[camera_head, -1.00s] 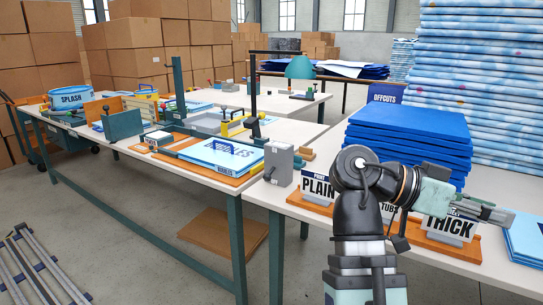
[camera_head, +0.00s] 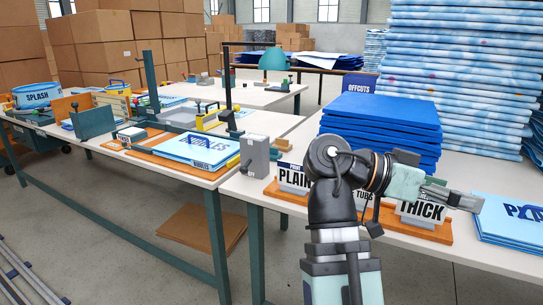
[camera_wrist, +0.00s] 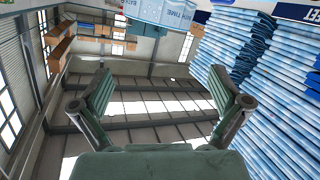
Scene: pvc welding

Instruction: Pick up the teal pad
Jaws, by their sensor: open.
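I cannot clearly pick out a teal pad in these frames. A small grey box with a pale top (camera_head: 130,134) lies on the left table, but it is too small to tell whether it is a pad. My gripper (camera_head: 468,202) is above the right-hand table, beside the THICK sign, with its fingers pointing right. In the wrist view my gripper (camera_wrist: 160,88) is open with nothing between its fingers. That view looks toward the roof and windows, with no pad in it.
Light-blue sheets (camera_head: 197,149) lie on an orange board on the left table. A grey box (camera_head: 254,155) stands at the near table's corner. Blue OFFCUTS sheets (camera_head: 380,125), the THICK sign (camera_head: 421,212) and lettered blue sheets (camera_head: 510,218) are around my arm. Tall patterned stacks (camera_head: 460,70) stand behind.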

